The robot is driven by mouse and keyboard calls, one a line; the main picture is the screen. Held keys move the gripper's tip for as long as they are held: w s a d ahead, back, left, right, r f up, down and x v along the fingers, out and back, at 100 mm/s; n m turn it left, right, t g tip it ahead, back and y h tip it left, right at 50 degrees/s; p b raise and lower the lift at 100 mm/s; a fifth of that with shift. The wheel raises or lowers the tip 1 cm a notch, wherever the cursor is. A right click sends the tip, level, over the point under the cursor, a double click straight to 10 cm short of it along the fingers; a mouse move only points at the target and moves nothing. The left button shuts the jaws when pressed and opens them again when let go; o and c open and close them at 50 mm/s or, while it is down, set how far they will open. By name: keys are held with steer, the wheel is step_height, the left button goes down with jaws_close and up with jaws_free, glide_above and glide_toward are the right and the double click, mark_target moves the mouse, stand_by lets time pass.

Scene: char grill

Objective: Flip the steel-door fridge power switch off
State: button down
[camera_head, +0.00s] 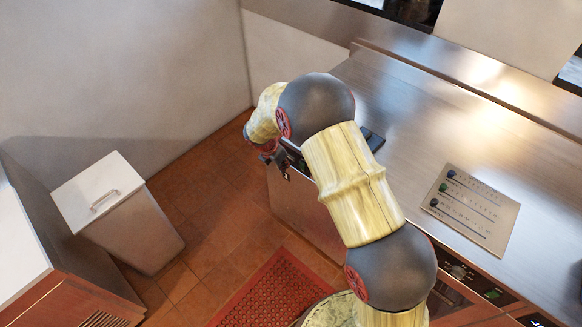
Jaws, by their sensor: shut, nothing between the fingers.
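My gripper (286,166) is the small dark shape past the last arm joint, at the front edge of the steel counter. It is shut and empty, and its fingertips are small and partly hidden by my arm. It hangs in front of or over a steel front (312,216) below the counter, which may be the fridge door. I cannot tell whether it touches that front. No power switch can be made out for certain; my arm covers part of the counter's front edge.
A plate with several dark knobs (471,210) lies on the steel counter (425,125) at right. A control strip with a green part (491,294) runs along the front. A lidded bin (146,225) stands left. A red mat (268,292) lies on the tiled floor; floor between is clear.

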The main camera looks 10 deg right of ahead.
steer(key=w+d+f+b, duration=0.1)
steer(key=w+d+f, duration=0.3)
steer(key=d+f, duration=0.2)
step_height(320, 180, down, 2)
steer(key=shift+w+f+b, duration=0.15)
steer(key=shift+f+b, duration=0.1)
steer(key=shift+b, duration=0.1)
steer(key=shift+w+d+r+p, duration=0.25)
steer(key=shift+w+d+p, duration=0.1)
steer(key=shift+p, duration=0.15)
steer(key=shift+r+p, duration=0.7)
steer(key=shift+r, duration=0.1)
